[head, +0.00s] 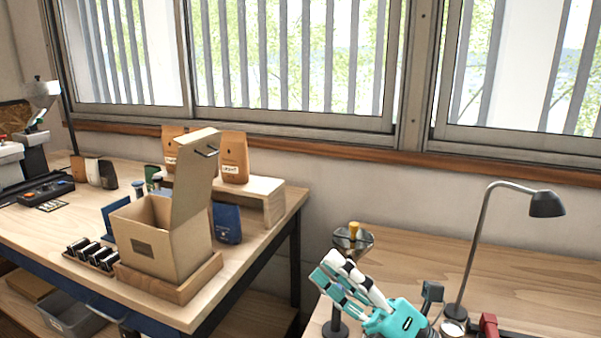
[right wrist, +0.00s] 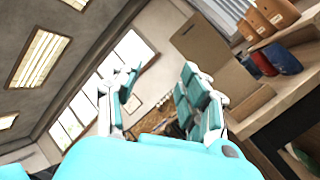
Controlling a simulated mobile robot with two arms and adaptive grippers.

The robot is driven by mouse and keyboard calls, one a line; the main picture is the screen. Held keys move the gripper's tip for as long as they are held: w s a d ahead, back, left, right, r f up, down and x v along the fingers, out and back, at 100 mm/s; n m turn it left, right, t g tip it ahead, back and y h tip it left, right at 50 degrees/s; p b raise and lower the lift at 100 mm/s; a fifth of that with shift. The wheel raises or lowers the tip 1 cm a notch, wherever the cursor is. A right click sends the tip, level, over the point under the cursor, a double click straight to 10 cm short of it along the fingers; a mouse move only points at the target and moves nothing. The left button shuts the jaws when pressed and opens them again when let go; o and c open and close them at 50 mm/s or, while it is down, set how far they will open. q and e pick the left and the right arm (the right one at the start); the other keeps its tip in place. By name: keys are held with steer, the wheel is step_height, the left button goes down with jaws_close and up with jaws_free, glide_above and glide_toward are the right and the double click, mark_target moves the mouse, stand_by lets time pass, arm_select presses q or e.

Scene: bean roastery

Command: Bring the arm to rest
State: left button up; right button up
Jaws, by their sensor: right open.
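My right gripper (head: 340,275) is teal and white and shows at the bottom centre-right of the head view. It is raised in front of the right-hand wooden bench. Its fingers point up and to the left. In the right wrist view its two fingers (right wrist: 160,95) stand apart with nothing between them. The gripper is open and empty. My left gripper is in neither view.
An open cardboard box (head: 150,240) stands on the left table (head: 50,228), in a wooden tray (head: 188,292). Bags (head: 234,158) stand on a small shelf (head: 266,190). A metal stand (head: 362,238) and a desk lamp (head: 478,245) are near the gripper.

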steer(key=w+d+f+m+t+h, duration=0.2)
steer(key=d+f+m+t+h, duration=0.3)
steer(key=m+h, duration=0.4)
steer(key=w+d+f+m+t+h, duration=0.25)
steer(key=d+f+m+h, duration=0.4)
steer(key=m, duration=0.55)
steer(key=s+d+f+m+g+h, duration=0.2)
steer(key=f+m+g, duration=0.1)
steer(key=f, duration=0.2)
steer(key=s+d+f+m+g+h, duration=0.1)
steer(key=s+f+m+g+h, duration=0.15)
steer(key=f, duration=0.35)
steer(key=s+d+f+m+g, duration=0.1)
steer(key=s+f+m+g, duration=0.2)
steer(key=s+f+g, duration=0.6)
steer(key=s+f+m+g, duration=0.25)
steer(key=s+f, duration=0.55)
steer(key=s, duration=0.4)
step_height(320, 180, down, 23)
steer(key=s+g+p, duration=0.1)
steer(key=p, duration=0.2)
steer(key=s+d+f+g+p, duration=0.1)
steer(key=s+d+f+p, duration=0.1)
steer(key=s+f, duration=1.1)
steer(key=s+d, duration=0.1)
steer(key=s, duration=0.2)
steer(key=shift+s+f, duration=0.2)
steer(key=shift+s, duration=0.1)
